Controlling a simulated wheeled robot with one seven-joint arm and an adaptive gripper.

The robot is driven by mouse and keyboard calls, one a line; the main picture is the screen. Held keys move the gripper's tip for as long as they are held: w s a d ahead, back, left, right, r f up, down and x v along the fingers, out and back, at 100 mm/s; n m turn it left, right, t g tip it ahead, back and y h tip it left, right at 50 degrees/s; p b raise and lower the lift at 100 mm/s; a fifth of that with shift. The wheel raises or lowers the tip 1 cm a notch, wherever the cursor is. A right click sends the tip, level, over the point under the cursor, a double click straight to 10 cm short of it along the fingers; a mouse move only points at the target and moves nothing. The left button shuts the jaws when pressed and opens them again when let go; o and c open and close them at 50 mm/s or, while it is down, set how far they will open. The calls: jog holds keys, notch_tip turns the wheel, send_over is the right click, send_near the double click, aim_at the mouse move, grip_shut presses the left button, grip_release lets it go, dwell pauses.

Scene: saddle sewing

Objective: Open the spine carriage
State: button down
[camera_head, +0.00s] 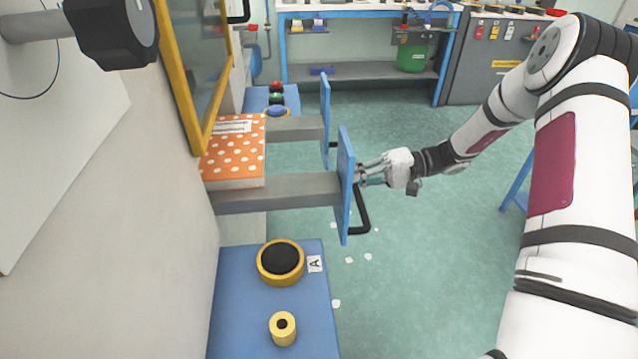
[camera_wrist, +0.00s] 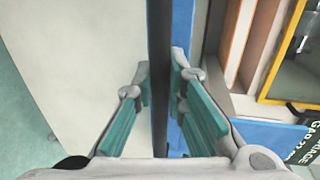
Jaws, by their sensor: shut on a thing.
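A carriage has a blue front plate (camera_head: 345,185) on a grey beam (camera_head: 280,193) that comes out from the wall at the left. A black handle (camera_head: 361,215) is on the plate's right side. My gripper (camera_head: 362,174) is at the upper part of this handle, just right of the plate. In the wrist view the handle shows as a dark bar (camera_wrist: 160,70) running between the teal finger pads, and my gripper (camera_wrist: 160,92) is shut on it. The exact contact is partly hidden in the head view.
A second blue plate (camera_head: 325,105) on a grey beam stands behind. An orange dotted block (camera_head: 235,150) lies by the beams, under a yellow-framed window (camera_head: 200,70). A blue panel (camera_head: 250,320) with round yellow parts is in front. The green floor (camera_head: 440,260) to the right is largely clear.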

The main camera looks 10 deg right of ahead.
jog(key=d+b, duration=0.1)
jog(key=d, duration=0.6)
jog(key=shift+s, duration=0.15)
jog(key=shift+f, duration=0.1)
jog(key=c, duration=1.6)
grip_release()
jog(key=d+r, duration=0.2)
jog(key=d, duration=0.9)
jog(key=shift+s+d+r, duration=0.15)
jog(key=shift+d+r, duration=0.05)
jog(key=shift+d, duration=0.15)
